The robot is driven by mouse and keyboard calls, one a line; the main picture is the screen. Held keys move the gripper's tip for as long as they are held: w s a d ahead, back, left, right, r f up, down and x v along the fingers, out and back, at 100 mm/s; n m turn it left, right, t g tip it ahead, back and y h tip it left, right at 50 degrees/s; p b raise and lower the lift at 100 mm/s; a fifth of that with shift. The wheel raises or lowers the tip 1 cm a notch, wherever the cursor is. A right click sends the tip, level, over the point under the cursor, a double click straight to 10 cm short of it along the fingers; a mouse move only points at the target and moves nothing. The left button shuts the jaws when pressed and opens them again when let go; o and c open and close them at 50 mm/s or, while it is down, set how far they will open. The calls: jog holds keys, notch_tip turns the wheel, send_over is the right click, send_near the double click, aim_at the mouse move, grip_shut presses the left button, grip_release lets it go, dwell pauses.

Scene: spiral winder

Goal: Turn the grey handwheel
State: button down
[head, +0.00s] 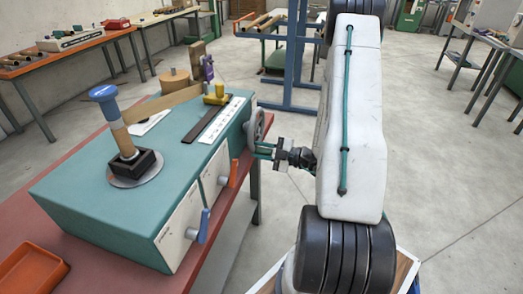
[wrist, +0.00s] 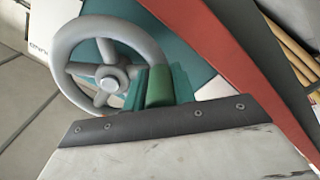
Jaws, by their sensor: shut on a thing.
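The grey handwheel (head: 256,128) is on the right side of the teal spiral winder (head: 110,205). In the wrist view the handwheel (wrist: 72,40) shows large, with a round rim, spokes and a pale hub. My gripper (head: 265,150) reaches it from the right in the head view. In the wrist view the green fingers of my gripper (wrist: 152,88) are shut at the lower right part of the rim. The fingers hide the part of the rim between them.
The winder stands on a red-topped table (head: 75,165). An orange tray (head: 32,275) lies at its front left. An orange lever (head: 233,173) and a blue lever (head: 203,225) stick out from the winder's front.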

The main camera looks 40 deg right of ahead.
jog(key=shift+s+a+f, duration=0.15)
jog(key=shift+s+a, duration=0.05)
jog(key=shift+a, duration=0.1)
jog(key=c, duration=1.2)
grip_release()
jog(key=shift+c, duration=0.2)
jog(key=shift+s+d, duration=0.35)
jog(key=shift+d, duration=0.05)
jog(key=v, duration=0.6)
jog(key=shift+s, duration=0.4)
jog(key=shift+d, duration=0.1)
